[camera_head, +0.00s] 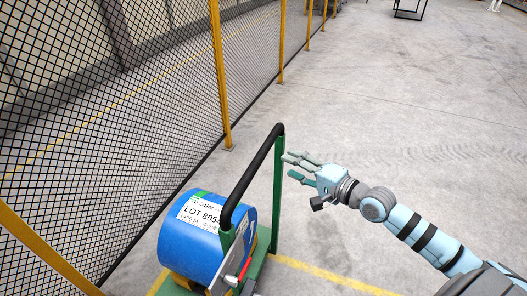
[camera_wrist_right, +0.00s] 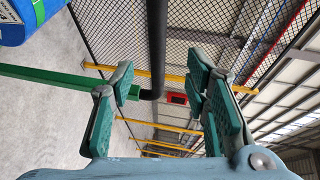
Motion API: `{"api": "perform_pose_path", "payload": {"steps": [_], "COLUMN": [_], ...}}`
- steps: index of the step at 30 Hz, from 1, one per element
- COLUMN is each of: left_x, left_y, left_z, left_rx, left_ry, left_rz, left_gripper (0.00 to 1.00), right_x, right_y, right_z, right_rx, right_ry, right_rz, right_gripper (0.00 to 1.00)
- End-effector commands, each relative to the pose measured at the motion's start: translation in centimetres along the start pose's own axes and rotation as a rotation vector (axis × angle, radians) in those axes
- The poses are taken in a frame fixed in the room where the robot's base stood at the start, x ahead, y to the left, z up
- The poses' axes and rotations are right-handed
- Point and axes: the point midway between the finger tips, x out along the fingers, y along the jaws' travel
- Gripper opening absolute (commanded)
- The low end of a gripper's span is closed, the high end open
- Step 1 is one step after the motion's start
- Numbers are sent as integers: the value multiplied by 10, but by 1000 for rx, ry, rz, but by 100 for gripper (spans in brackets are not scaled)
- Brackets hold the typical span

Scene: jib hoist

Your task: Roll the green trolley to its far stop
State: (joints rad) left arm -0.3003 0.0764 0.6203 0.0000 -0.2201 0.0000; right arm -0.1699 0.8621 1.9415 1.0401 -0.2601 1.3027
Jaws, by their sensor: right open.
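The green trolley (camera_head: 277,195) stands at the lower middle of the head view, with green posts and a black push handle (camera_head: 252,172) across their tops. A blue drum (camera_head: 195,250) with a white lot label lies on it. My right gripper (camera_head: 287,167) is open beside the handle's far end, just right of the green post. In the right wrist view the black handle (camera_wrist_right: 156,45) and the green post (camera_wrist_right: 60,79) show beyond the open fingers (camera_wrist_right: 158,105), with nothing seen between the pads. My left gripper is not in view.
A black mesh fence with yellow posts (camera_head: 220,75) runs along the left side. Yellow floor lines (camera_head: 330,277) lie near the trolley. The concrete floor to the right and beyond is mostly clear. A dark frame (camera_head: 409,12) stands far off.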

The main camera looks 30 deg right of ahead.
Motion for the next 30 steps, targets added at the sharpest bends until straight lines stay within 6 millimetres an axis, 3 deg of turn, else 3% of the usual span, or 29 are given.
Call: {"api": "perform_pose_path", "payload": {"steps": [1,4,9,15,26,30], "left_x": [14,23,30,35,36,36], "left_y": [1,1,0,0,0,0], "left_z": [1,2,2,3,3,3], "left_rx": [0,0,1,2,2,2], "left_ry": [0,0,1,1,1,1], "left_rz": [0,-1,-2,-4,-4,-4], "left_gripper": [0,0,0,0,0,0], "right_x": [12,37,78,112,121,121], "right_y": [6,5,5,4,3,3], "right_z": [0,1,0,0,0,0], "right_rx": [5,5,4,1,-2,-2], "right_ry": [1,1,2,1,1,1], "right_rz": [-8,-10,-5,-1,1,1], "right_gripper": [43,43,43,43,43,22]}}
